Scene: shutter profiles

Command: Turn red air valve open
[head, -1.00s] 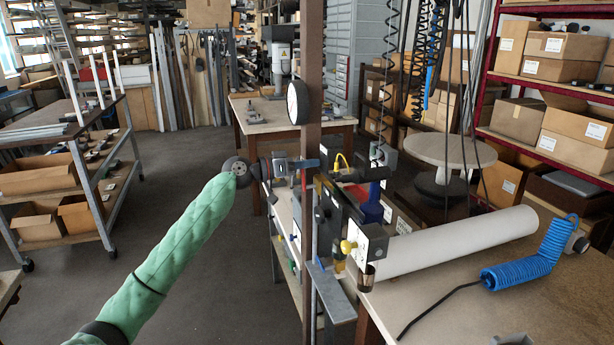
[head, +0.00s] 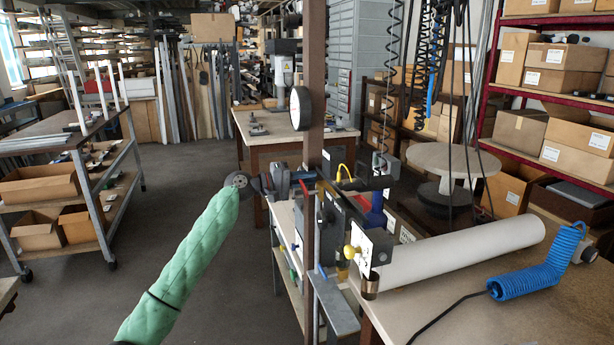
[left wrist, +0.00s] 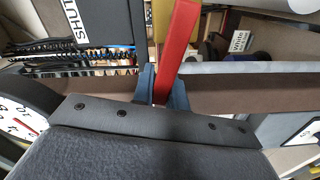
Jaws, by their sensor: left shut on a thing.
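The red valve lever (left wrist: 176,50) shows in the left wrist view as a flat red bar rising from between my blue fingertips. My left gripper (left wrist: 162,88) is shut on it. In the head view my left gripper (head: 308,176) reaches from the left to the brown post, and the lever is hard to make out there. A dark plate marked "SHUT" (left wrist: 75,25) is at the upper left of the left wrist view. The valve body is mostly hidden. My right gripper is not in view.
A round gauge (head: 300,108) sits on the brown post (head: 314,70) above my gripper. A yellow knob (head: 350,252) and a white roll (head: 460,252) are to the right. A blue coiled hose (head: 535,270) lies on the bench.

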